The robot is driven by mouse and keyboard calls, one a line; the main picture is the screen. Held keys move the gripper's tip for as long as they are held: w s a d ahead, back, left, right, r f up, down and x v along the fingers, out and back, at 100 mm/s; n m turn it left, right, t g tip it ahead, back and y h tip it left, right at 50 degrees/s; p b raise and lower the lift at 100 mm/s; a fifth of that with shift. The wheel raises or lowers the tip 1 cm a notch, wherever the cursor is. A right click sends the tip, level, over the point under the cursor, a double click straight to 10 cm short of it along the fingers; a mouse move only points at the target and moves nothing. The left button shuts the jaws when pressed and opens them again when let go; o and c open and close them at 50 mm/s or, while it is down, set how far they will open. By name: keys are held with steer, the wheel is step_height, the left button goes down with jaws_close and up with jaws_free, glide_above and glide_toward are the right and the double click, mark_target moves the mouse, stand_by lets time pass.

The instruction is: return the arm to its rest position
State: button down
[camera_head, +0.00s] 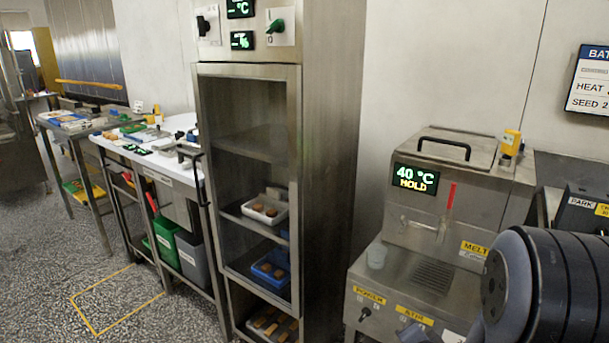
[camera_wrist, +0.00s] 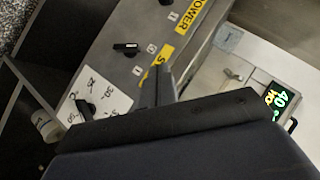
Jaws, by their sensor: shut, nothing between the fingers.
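My gripper (camera_wrist: 157,88) shows in the wrist view as dark, narrow fingers in the middle, shut and empty. It is in front of the steel control panel (camera_wrist: 110,75) of the melting machine, seen tilted. Whether the fingers touch the panel cannot be told. In the head view a dark, rounded part of my arm fills the lower right corner and covers part of the melting machine (camera_head: 465,175). The fingers cannot be made out clearly there.
The machine's display (camera_head: 416,179) reads 40 °C HOLD. Black knobs stick out of its front panel. A tall steel cabinet (camera_head: 335,150) with trays inside stands left of it. A white-topped table (camera_head: 150,160) is further left. The speckled floor (camera_head: 60,260) at left is open.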

steer(key=shift+s+d+r+g+h+p, duration=0.15)
steer(key=shift+s+r+g+p, duration=0.2)
steer(key=shift+r, duration=0.3)
steer(key=shift+s+a+r+g+h+p, duration=0.15)
steer(key=shift+r+p, duration=0.25)
steer(key=shift+r, duration=0.2)
steer(key=shift+d, duration=0.1)
steer(key=shift+w+r, duration=0.1)
